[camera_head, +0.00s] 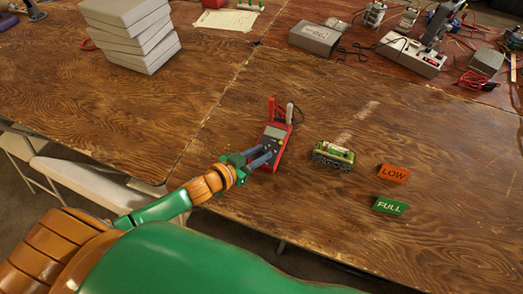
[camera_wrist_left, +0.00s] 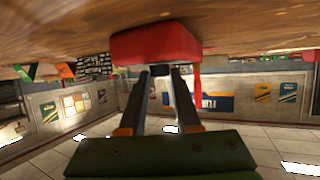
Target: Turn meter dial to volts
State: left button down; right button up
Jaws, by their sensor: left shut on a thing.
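The red meter (camera_head: 275,136) with a grey screen lies on the wooden table in the head view, with a red and a white probe at its far end. My left gripper (camera_head: 267,156) reaches over the meter's face from the left. Its fingers are close together at the dial, and the dial itself is hidden between them. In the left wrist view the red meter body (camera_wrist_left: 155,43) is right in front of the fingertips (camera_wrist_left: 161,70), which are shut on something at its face. Which way the dial points cannot be told. My right gripper is not in view.
A green battery car (camera_head: 333,155) stands right of the meter, with an orange LOW block (camera_head: 393,173) and a green FULL block (camera_head: 390,206) beyond. Grey stacked boxes (camera_head: 132,40), a power strip (camera_head: 410,55) and cables lie farther back.

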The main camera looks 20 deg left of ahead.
pick_arm(q)
jog(key=m+h, duration=0.1)
jog(key=a+m+g+h+b, duration=0.1)
jog(key=shift+w+f+m+g+h, duration=0.1)
jog(key=shift+w+m+g+h, duration=0.2)
jog(key=shift+w+m+h, duration=0.1)
jog(key=shift+w+a+m+g+h+b, duration=0.15)
jog(key=shift+m+g+h+b, duration=1.45)
jog(key=shift+m+g, duration=0.4)
jog(key=shift+m+h, duration=0.3)
jog(key=c, duration=0.8)
grip_release()
jog(key=shift+o, duration=1)
